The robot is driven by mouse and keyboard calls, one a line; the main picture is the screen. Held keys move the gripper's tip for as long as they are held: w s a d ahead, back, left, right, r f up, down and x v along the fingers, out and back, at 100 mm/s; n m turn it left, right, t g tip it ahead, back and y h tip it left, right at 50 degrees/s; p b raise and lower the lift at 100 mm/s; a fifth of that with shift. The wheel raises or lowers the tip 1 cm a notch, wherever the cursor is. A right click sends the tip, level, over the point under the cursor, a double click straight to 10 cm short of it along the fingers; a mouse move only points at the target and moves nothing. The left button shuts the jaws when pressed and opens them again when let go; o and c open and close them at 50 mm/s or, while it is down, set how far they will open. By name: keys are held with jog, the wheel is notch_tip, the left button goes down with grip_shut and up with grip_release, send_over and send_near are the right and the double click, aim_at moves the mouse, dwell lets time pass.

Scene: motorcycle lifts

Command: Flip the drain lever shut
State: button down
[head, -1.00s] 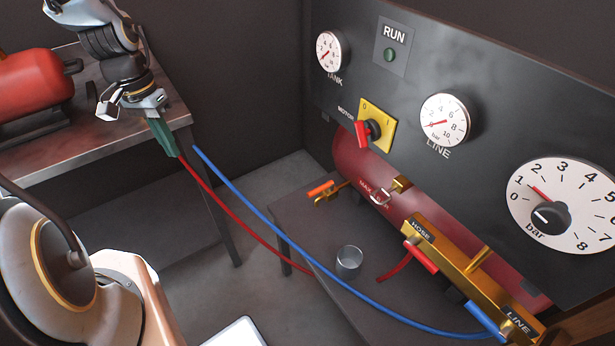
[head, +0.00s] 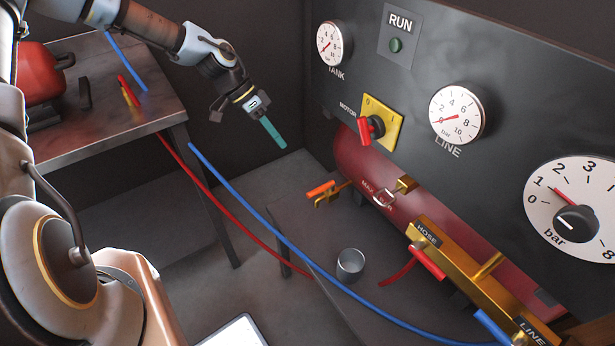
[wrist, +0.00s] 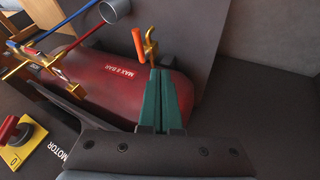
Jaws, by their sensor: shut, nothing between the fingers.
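My gripper (head: 284,146) has green fingers, shut and empty. It hangs in the air above and left of the lever, pointing down to the right. In the wrist view the closed fingers (wrist: 161,72) overlap the tank's end in the picture. I see a gap to the lever and no contact.
A metal cup (head: 350,265) stands on the low table (head: 330,230) below the lever. A blue hose (head: 260,235) and a red hose (head: 212,200) cross in front. The black panel (head: 500,60) rises behind the tank, with a red motor switch (head: 371,131).

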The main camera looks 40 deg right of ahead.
aim_at(321, 189)
jog(key=s+d+f+p, duration=0.3)
jog(key=s+f+p, duration=0.2)
jog(key=s+f, duration=0.3)
jog(key=shift+s+f, duration=0.25)
jog(key=shift+f, duration=0.3)
